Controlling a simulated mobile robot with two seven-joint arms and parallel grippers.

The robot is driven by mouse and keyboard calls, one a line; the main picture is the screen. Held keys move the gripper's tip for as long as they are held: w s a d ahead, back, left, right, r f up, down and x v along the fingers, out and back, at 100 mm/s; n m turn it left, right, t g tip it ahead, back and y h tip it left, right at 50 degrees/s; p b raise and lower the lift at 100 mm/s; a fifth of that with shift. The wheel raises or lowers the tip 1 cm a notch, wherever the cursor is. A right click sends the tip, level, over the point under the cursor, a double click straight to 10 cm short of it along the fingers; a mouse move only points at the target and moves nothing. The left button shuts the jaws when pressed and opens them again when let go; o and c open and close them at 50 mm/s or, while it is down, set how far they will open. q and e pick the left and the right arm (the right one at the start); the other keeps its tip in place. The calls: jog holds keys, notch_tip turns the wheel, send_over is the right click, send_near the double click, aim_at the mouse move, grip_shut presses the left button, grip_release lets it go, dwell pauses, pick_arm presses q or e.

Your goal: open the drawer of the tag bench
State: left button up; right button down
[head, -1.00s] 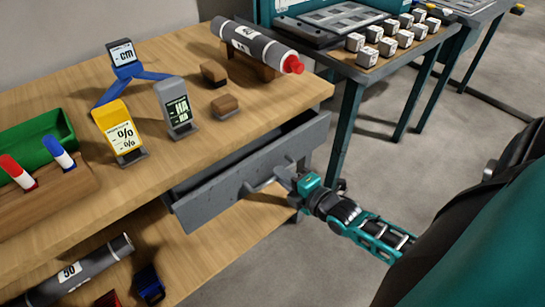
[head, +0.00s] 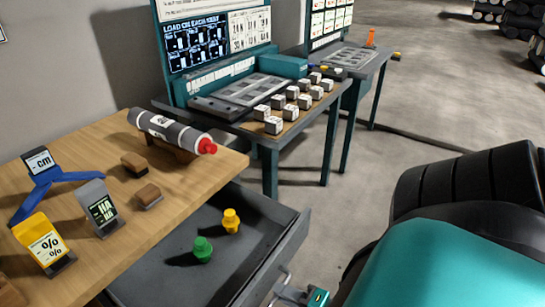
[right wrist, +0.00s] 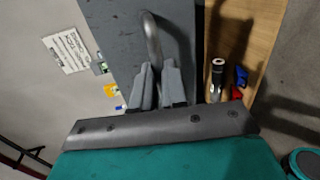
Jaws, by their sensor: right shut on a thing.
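The grey drawer (head: 180,270) of the wooden tag bench (head: 105,135) stands well open in the head view. A green knob-shaped piece (head: 203,249) and a yellow one (head: 231,220) stand inside it. My right gripper (head: 300,294) is at the drawer's front, at the bottom edge of the head view, partly cut off. In the right wrist view its fingers (right wrist: 158,85) are shut on the curved metal handle (right wrist: 152,38) on the grey drawer front (right wrist: 118,30). My left gripper is not in view.
On the bench top are a grey roll (head: 170,130) with a red cap, two small wooden blocks, and a yellow tag (head: 42,243) and a grey tag (head: 98,207) on stands. A second bench (head: 290,118) with several white cubes stands behind.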

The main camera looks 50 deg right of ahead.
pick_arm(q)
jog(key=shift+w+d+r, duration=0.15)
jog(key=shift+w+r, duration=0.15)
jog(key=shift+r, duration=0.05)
pick_arm(e)
jog(key=shift+s, duration=0.35)
jog(key=c, duration=1.2)
grip_release()
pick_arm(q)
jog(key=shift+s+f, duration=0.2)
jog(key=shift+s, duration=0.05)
pick_arm(e)
jog(key=shift+o, duration=0.2)
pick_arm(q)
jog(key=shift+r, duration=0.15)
pick_arm(e)
jog(key=v, duration=1.3)
